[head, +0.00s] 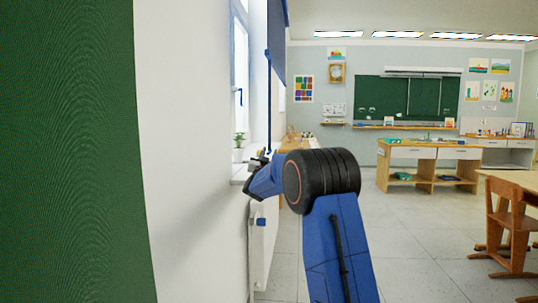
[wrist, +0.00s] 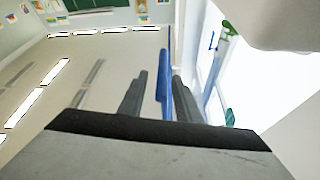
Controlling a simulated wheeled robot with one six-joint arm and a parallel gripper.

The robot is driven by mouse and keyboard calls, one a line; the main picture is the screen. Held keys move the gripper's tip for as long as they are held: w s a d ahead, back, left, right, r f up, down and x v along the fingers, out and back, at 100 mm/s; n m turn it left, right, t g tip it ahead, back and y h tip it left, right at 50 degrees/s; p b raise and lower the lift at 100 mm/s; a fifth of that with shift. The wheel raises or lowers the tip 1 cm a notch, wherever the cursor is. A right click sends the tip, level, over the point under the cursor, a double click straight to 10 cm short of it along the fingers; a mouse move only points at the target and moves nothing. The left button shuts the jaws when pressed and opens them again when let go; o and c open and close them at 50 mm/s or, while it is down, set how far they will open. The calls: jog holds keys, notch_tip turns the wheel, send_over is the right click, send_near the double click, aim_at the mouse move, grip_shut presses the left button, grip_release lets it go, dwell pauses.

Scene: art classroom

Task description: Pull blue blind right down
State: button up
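The blue blind (head: 278,14) hangs at the top of the window in the head view, with only its lower part in frame. A thin blue pull cord (head: 268,95) hangs from its lower edge to my gripper (head: 258,160). In the wrist view, my gripper's two dark fingers (wrist: 160,78) stand apart. The thicker blue lower end of the pull (wrist: 164,95) lies between them, close to the right finger, with a gap to the left finger. I cannot tell whether the right finger touches it.
A window sill (head: 240,174) with a small plant (head: 239,140) lies beside my gripper, above a white radiator (head: 262,240). A green board (head: 70,150) and white wall fill the near left.

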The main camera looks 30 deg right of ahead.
jog(key=shift+a, duration=0.1)
jog(key=v, duration=1.7)
jog(key=shift+s+f, duration=0.1)
jog(key=shift+s, duration=0.05)
